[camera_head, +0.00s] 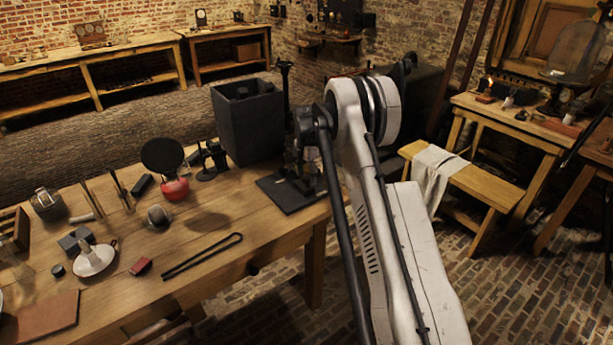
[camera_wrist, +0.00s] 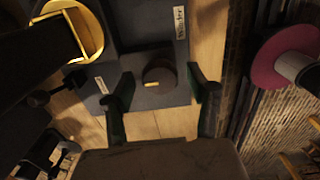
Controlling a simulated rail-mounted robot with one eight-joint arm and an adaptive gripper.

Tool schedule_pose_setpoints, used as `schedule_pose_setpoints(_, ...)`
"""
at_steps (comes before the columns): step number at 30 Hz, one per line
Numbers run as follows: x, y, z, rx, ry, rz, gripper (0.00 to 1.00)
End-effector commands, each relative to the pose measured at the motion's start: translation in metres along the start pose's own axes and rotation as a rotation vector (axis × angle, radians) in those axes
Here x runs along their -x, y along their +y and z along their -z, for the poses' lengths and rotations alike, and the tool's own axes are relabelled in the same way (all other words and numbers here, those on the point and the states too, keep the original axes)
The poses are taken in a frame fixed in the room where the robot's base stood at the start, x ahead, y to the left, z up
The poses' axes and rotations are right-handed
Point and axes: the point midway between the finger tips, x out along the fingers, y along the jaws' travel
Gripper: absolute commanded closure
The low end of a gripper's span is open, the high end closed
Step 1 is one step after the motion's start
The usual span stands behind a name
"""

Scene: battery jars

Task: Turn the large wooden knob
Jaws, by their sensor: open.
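A round dark brown knob (camera_wrist: 160,74) with a small pale mark on its edge shows in the wrist view. It sits on a dark grey panel (camera_wrist: 180,97) with white labels. It appears to be the large wooden knob, though its material is hard to tell in this light. My gripper (camera_wrist: 160,85) is open, with one finger on the left of the knob and one on the right. Gaps show between both fingers and the knob.
A brass-coloured round part (camera_wrist: 88,20) stands left of the knob. In the head view a dark box (camera_head: 246,125) stands behind the device.

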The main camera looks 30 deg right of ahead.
Motion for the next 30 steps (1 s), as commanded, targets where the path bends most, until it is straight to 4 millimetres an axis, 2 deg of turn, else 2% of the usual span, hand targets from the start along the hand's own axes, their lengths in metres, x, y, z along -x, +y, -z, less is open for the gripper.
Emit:
schedule_pose_setpoints(8, -0.0017, -0.0001, 0.0000, 0.000, 0.000, 0.000, 0.47)
schedule_pose_setpoints(19, -0.0015, -0.0001, 0.0000, 0.000, 0.000, 0.000, 0.92)
schedule_pose_setpoints(30, -0.0031, -0.0001, 0.0000, -0.072, 0.000, 0.000, 0.92)
